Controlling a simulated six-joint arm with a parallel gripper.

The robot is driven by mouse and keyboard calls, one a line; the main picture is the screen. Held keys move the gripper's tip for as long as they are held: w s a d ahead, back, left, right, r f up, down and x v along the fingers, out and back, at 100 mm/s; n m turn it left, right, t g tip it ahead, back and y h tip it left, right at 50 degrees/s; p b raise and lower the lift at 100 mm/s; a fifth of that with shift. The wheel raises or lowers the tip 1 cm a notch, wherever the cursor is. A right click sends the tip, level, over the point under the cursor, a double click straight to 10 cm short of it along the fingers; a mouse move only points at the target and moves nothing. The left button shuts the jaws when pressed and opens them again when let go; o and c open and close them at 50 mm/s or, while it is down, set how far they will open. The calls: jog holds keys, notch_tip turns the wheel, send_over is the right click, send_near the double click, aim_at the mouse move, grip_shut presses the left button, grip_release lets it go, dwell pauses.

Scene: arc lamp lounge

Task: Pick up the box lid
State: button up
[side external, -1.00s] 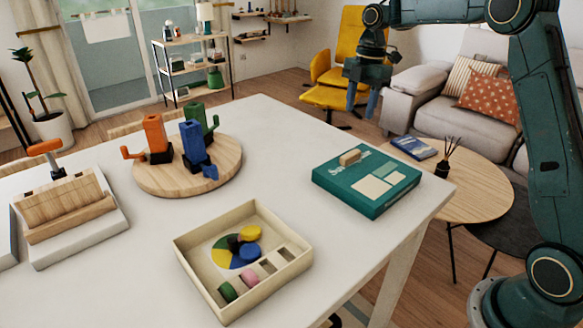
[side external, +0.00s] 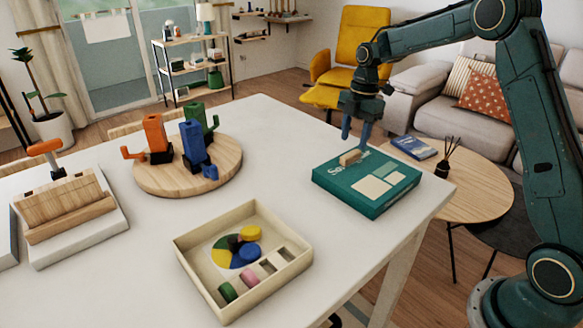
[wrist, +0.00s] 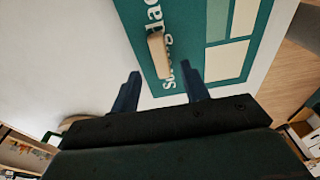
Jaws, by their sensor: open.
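The box lid (side external: 366,183) is teal with pale label panels, white lettering and a small wooden handle (side external: 350,157) on top. It lies at the right end of the white table. My gripper (side external: 356,140) is open and empty just above the handle, pointing down. In the wrist view, the handle (wrist: 158,55) lies ahead of the gap between my two blue fingers (wrist: 161,92). No contact with the lid shows. The cream box tray (side external: 188,264) at the front holds several coloured pieces and has empty slots.
A round wooden board (side external: 225,178) with orange, blue and green holders stands at the back left. A wooden stand (side external: 70,214) is at the far left. The white table (side external: 290,150) is clear between the board and the lid. A low round side table (side external: 475,185) stands beyond the right edge.

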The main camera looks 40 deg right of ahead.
aim_at(351, 153)
jog(key=shift+s+a+f, duration=0.1)
jog(key=shift+a+f, duration=0.05)
jog(key=shift+f, duration=1.1)
jog(key=shift+a+f, duration=0.1)
jog(key=shift+f, duration=1.1)
grip_shut()
